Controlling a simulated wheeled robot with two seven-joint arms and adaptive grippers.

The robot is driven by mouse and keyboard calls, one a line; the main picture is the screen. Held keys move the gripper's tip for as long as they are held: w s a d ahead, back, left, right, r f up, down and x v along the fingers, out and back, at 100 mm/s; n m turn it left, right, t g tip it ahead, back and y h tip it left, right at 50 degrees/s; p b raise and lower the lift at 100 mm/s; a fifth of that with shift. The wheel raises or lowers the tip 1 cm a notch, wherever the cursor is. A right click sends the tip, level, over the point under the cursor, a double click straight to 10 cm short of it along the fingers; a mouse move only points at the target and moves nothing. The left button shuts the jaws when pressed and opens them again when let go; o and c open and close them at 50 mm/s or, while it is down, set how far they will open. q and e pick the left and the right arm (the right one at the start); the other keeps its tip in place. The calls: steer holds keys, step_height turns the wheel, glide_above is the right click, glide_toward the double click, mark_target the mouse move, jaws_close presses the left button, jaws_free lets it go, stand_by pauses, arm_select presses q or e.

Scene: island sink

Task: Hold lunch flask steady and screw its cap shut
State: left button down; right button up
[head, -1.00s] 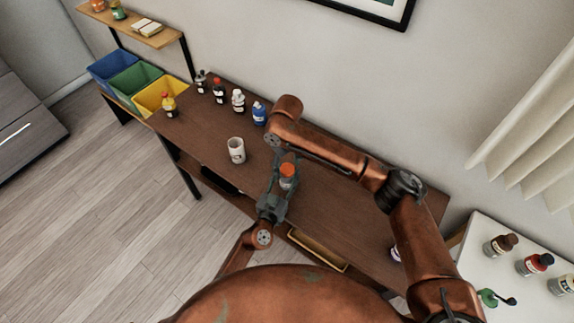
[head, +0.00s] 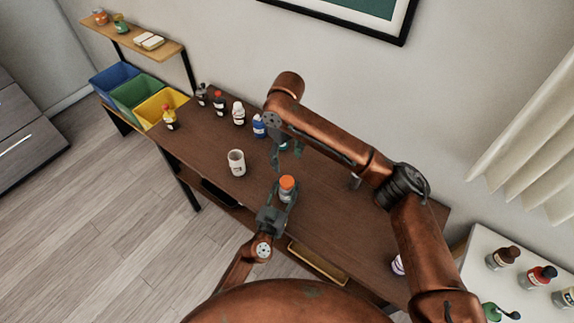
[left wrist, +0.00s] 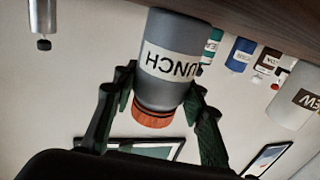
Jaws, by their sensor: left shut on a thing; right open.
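The grey lunch flask (head: 285,196) has an orange cap (head: 287,182) on top and stands upright at the front of the brown table. My left gripper (head: 285,189) is shut on its body from the front. The left wrist view is upside down and shows the flask (left wrist: 178,62) with its LUNCH label between the fingers, and the cap (left wrist: 153,117) on its end. I cannot tell how tightly the cap sits. My right gripper (head: 286,150) is open and empty, behind and apart from the cap, partly hidden by its own arm.
Several bottles line the table's back edge, including a white one (head: 239,114) and a blue one (head: 259,127). Coloured bins (head: 160,107) stand at the far left. A white side table with bottles is at right.

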steer(key=shift+r, duration=0.25)
arm_select(q)
steer(key=c, duration=1.1)
jaws_free()
steer(key=shift+c, duration=0.2)
steer(key=v, duration=1.2)
